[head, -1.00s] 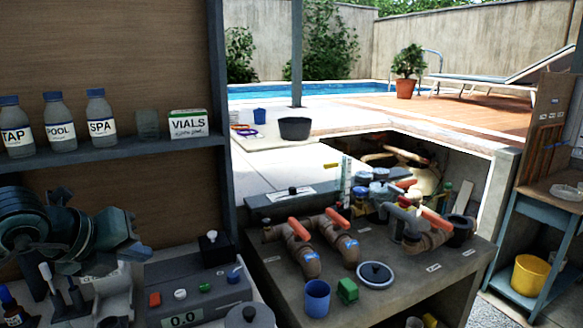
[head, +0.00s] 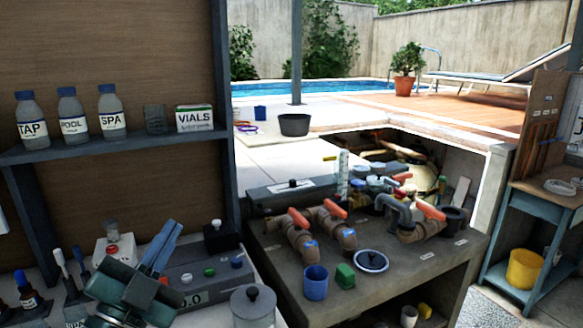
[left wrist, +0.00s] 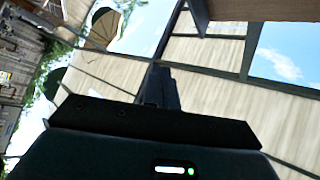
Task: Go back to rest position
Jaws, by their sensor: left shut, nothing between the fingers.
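My left gripper (head: 172,232) is in the lower left of the head view, in front of the grey test unit with coloured knobs. Its two blue-grey fingers lie close together, point up and slightly right, and hold nothing. In the left wrist view the dark fingers (left wrist: 160,88) are together too, with blurred slats, sky and an umbrella behind them. My right gripper is not in view.
A shelf (head: 120,147) with TAP, POOL and SPA bottles and a VIALS box is above the gripper. The test unit (head: 205,292) and a lidded grey jar (head: 253,308) are close by. A bench (head: 415,275) with pipes and red-handled valves stands to the right.

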